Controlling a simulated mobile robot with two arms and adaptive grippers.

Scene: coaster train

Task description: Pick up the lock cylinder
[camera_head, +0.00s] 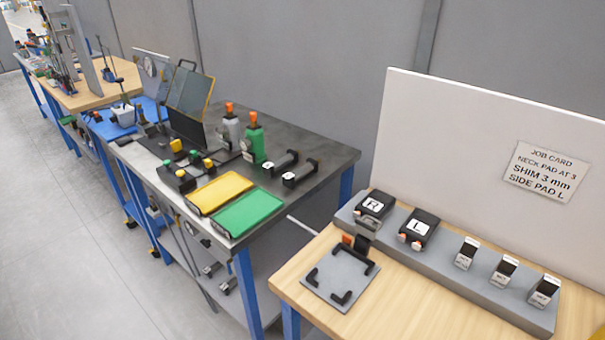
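Nothing in view can be surely told as the lock cylinder. Two dark, roughly cylindrical parts with pale ends lie side by side on the dark-topped bench (325,152) in the middle: one cylindrical part (283,161) farther back and another cylindrical part (301,173) closer to the right edge. They are too small to tell what they are. Neither of my grippers is in view.
A yellow tray (222,192) and a green tray (248,212) lie at the bench's front, with green (253,140) and grey (230,130) bottles behind. Grey floor lies left.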

